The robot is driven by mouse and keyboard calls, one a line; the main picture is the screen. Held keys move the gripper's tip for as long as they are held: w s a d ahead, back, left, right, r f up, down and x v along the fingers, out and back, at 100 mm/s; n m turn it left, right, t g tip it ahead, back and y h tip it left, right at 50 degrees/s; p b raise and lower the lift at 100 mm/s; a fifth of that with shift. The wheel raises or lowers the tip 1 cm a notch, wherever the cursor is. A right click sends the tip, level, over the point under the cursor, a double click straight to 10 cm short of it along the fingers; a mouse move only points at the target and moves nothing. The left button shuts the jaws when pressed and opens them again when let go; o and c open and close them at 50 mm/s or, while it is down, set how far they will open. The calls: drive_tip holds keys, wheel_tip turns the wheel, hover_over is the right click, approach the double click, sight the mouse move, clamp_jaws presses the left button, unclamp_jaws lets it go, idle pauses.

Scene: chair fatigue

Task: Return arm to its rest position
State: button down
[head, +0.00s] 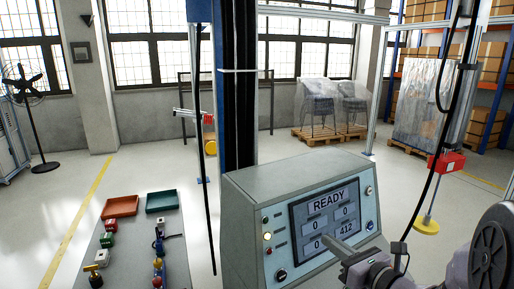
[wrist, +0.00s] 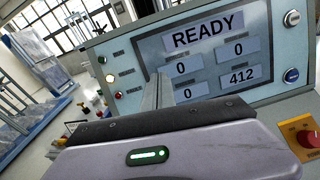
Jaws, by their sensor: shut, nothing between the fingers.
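My gripper (head: 343,246) is in front of the control panel (head: 240,212) at the lower right of the head view. Its fingers are shut and empty, and they point toward the panel's screen (head: 325,219). In the wrist view the shut fingers (wrist: 158,92) overlap the lower left of the screen (wrist: 210,60). I cannot tell whether the fingertips touch the panel. The screen reads READY, with several zeros and 412. A lamp (head: 267,236) on the panel's left side glows yellowish.
A red-and-yellow stop button (wrist: 304,137) is close at the right of my gripper in the wrist view. A bench (head: 130,236) with red (head: 121,206) and green (head: 161,201) trays stands at left. A hanging red box (head: 446,161) is at right. Open floor lies behind.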

drive_tip(key=s+a+r+n+g+y, duration=0.25)
drive_tip(key=s+a+n+g, duration=0.75)
drive_tip(key=s+a+n, duration=0.7)
drive_tip(key=s+d+n+t+h, duration=0.1)
drive_tip(key=s+d+n+h, duration=0.7)
drive_tip(key=s+n, duration=0.2)
drive_tip(key=shift+s+d+f, duration=0.2)
drive_tip(key=shift+s+f, duration=0.15)
drive_tip(key=shift+s, duration=0.45)
